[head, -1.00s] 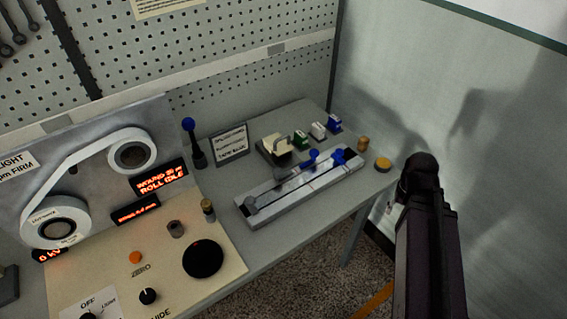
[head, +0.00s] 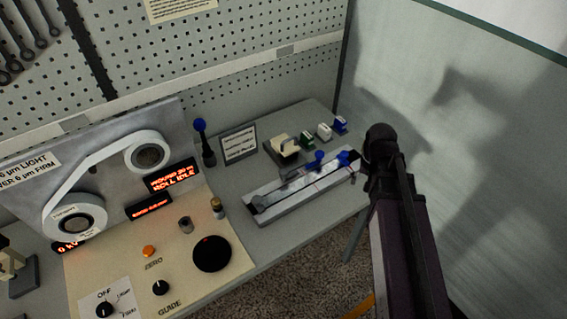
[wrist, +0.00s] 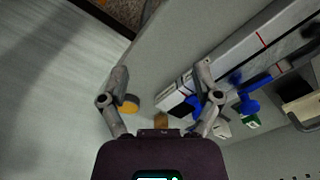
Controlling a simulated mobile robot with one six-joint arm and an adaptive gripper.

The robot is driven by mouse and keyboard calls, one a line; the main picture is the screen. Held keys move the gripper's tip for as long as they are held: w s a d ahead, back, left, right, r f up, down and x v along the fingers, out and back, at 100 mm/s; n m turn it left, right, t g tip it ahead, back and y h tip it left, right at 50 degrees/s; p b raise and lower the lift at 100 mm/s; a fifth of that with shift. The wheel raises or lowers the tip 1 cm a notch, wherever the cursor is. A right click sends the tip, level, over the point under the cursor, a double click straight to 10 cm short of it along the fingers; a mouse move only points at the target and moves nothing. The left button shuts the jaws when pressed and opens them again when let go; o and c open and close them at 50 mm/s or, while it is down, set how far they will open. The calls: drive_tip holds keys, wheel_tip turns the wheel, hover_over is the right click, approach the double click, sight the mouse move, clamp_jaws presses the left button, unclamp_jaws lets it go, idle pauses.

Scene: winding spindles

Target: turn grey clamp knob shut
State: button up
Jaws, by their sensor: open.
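A grey cylindrical knob (head: 185,224) stands on the cream control panel, beside a brass-coloured knob (head: 217,207). I cannot tell for sure that it is the clamp knob, nor how far it is turned. My gripper (wrist: 160,72) is open and empty in the wrist view. Its two fingers spread above the bench's right end, apart from the grey knob. The left finger is by a yellow disc (wrist: 131,104). The right finger crosses in front of the end of the grey rail (wrist: 235,60). In the head view my arm's dark end hides the fingers.
The rail (head: 285,203) carries blue knobs (head: 319,157). Small white, green and blue blocks (head: 324,131) stand behind it, near a sign (head: 239,144). A blue-topped post (head: 199,125) rises left of the sign.

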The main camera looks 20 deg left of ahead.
drive_tip(key=w+a+r+p, duration=0.2)
drive_tip(key=a+r+p, duration=0.3)
drive_tip(key=a, duration=0.8)
wheel_tip(320, 180, up, 5)
drive_tip(key=p, duration=0.4)
hover_over(284, 171)
drive_tip(key=shift+a+f+n, duration=0.1)
drive_tip(key=shift+n, duration=0.2)
drive_tip(key=shift+f+b, duration=0.1)
drive_tip(key=shift+b, duration=0.2)
wheel_tip(284, 171, down, 14)
drive_tip(key=b, duration=1.3)
drive_tip(key=shift+r+b, duration=0.2)
drive_tip(key=shift+b, duration=0.1)
